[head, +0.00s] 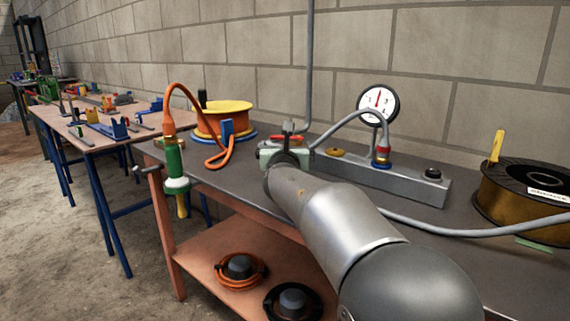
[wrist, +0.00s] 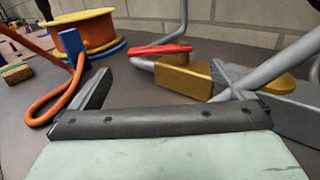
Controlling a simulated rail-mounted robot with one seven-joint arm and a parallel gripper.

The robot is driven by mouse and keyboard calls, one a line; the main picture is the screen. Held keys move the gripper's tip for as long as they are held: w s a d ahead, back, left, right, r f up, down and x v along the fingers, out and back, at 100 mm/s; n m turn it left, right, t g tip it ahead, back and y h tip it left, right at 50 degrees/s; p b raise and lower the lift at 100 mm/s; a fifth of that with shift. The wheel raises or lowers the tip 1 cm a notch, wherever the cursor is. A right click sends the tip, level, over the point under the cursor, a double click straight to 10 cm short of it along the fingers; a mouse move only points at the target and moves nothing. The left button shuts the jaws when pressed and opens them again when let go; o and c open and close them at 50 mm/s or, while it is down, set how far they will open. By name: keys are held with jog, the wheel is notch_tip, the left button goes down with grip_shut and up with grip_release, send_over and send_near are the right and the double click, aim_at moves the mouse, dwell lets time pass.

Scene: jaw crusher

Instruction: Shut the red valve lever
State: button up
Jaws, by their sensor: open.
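The red valve lever (wrist: 162,49) shows in the wrist view as a flat red bar. It lies just above a brass valve body (wrist: 184,76) joined to a grey pipe. In the head view the lever (head: 286,137) is a small red strip just beyond my gripper, partly hidden by it. My gripper (wrist: 160,77) is open, with one dark finger on the left and one on the right. Nothing is between the fingers. The lever and brass body lie ahead of them, apparently apart from the fingers. In the head view my gripper (head: 286,153) hides the valve body.
A grey block with a pressure gauge (head: 378,104) and hose stands right of my gripper. A yellow reel (head: 222,118) and an orange hose (head: 222,155) are to the left. A black-and-gold spool (head: 520,195) stands far right. A grey pipe (head: 309,70) rises along the wall.

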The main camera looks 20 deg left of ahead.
jog(key=v, duration=0.8)
jog(key=shift+r, duration=0.1)
jog(key=shift+w, duration=0.1)
jog(key=shift+p, duration=0.3)
